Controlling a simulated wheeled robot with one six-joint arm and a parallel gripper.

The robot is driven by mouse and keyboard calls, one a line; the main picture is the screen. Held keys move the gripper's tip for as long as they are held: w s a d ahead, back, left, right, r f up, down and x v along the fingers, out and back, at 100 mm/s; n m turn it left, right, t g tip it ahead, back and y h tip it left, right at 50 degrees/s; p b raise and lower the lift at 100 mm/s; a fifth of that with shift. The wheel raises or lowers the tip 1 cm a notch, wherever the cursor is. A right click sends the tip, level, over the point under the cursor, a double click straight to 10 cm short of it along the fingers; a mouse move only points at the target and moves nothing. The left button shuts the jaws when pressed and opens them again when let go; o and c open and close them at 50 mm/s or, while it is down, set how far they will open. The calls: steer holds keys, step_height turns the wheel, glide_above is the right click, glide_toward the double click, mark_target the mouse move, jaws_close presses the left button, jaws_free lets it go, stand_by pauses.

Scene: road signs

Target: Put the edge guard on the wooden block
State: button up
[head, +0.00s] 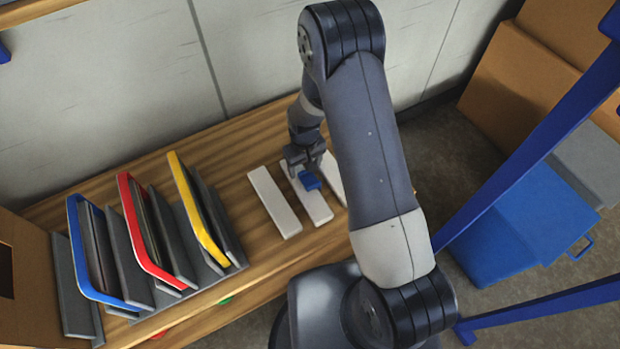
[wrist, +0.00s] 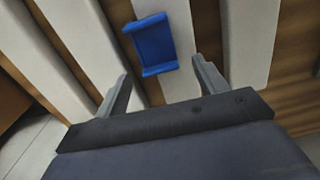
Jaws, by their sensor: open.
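A small blue channel-shaped piece (wrist: 155,43), which looks like the edge guard, lies on the middle white bar; the head view also shows it (head: 309,181). My gripper (wrist: 160,70) is open and empty, its two fingers spread to either side just short of the blue piece in the wrist view. In the head view my gripper (head: 304,168) is low over the bars, right by the blue piece. I cannot tell any separate wooden block; the pale bars, such as the middle one (head: 318,208), show no clear wood grain.
Another white bar (head: 274,202) lies to the left and one (head: 333,178) to the right, partly behind my arm. Upright blue (head: 82,250), red (head: 137,235) and yellow (head: 199,215) frames stand with grey panels on the left of the wooden bench (head: 222,180). A blue bin (head: 520,225) stands right.

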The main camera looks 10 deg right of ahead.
steer(key=shift+f, duration=0.9)
steer(key=c, duration=1.1)
